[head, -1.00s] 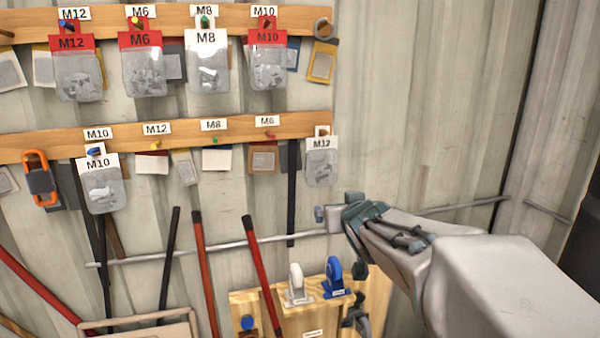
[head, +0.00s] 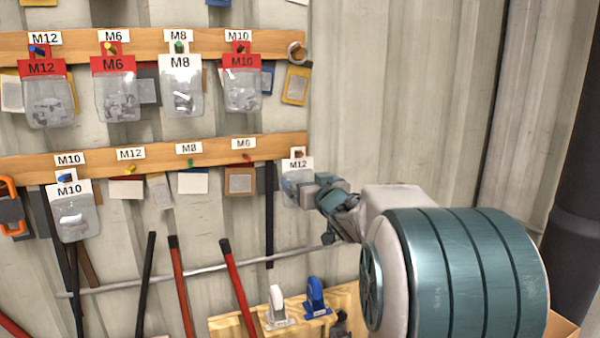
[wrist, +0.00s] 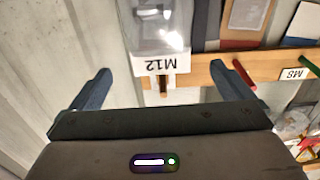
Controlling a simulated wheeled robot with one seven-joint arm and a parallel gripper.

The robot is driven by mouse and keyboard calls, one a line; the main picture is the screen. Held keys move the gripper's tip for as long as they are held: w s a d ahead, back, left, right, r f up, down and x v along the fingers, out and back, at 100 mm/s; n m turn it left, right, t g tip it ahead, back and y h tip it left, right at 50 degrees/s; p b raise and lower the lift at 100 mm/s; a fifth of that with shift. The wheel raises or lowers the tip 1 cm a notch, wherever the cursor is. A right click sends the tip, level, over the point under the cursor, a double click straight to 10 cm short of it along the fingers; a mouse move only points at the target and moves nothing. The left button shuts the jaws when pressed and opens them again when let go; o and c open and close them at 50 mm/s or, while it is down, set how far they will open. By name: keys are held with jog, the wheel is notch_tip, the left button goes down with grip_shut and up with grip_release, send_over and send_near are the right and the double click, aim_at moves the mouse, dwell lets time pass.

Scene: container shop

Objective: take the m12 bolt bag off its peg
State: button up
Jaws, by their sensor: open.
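A clear M12 bag with a white header (head: 297,166) hangs on a peg at the right end of the lower wooden rail. In the wrist view its M12 header (wrist: 160,66) appears upside down, below the clear bag body, with its peg (wrist: 164,84) beside the header. My gripper (head: 318,187) is at the bag's right side and covers part of its lower body. In the wrist view the open fingers (wrist: 160,72) stand on either side of the header, apart from it. Another M12 bag with a red header (head: 46,95) hangs at the upper left.
M6, M8 and M10 bags hang on the upper rail (head: 140,47), and a white-header M10 bag (head: 72,212) on the lower rail (head: 215,149).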

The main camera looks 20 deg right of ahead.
aim_at(298, 169)
jog(key=w+p, duration=0.1)
jog(key=w, duration=0.5)
jog(key=shift+w, duration=0.35)
jog(key=c, duration=1)
jog(key=shift+r+p, duration=0.35)
jog(key=shift+p, duration=0.15)
jog(key=shift+s, duration=0.15)
jog(key=s, duration=0.4)
jog(key=shift+s+r, duration=0.15)
jog(key=shift+r, duration=0.05)
jog(key=shift+s, duration=0.1)
